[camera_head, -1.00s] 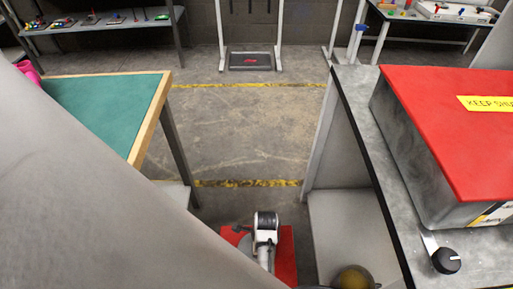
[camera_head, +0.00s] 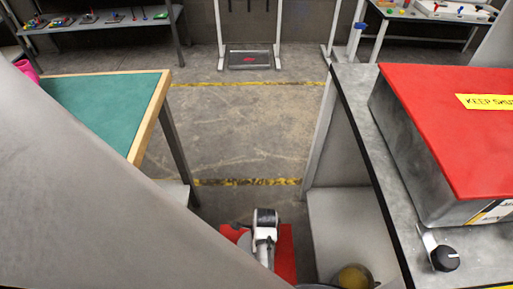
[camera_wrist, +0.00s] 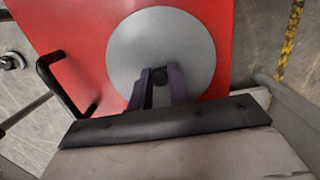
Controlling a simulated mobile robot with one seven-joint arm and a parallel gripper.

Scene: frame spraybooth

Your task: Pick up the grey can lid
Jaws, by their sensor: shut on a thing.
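The grey can lid (camera_wrist: 190,40) is a flat round disc with a small dark knob at its middle, seen in the wrist view over a red surface (camera_wrist: 70,30). My gripper (camera_wrist: 159,80) has its two purple fingers closed around the knob. Whether the lid touches the red surface or is raised above it, I cannot tell. In the head view a small part of the lid (camera_head: 245,243) shows over the red surface (camera_head: 285,250), and my fingers cannot be made out there.
A black handle (camera_wrist: 62,85) stands at the left of the red surface. A grey counter (camera_head: 355,105) carries a red-topped box (camera_head: 450,120) at right. A green-topped table (camera_head: 105,100) stands at left. A yellowish round object (camera_head: 353,278) is low near the counter. Open floor (camera_head: 245,130) lies ahead.

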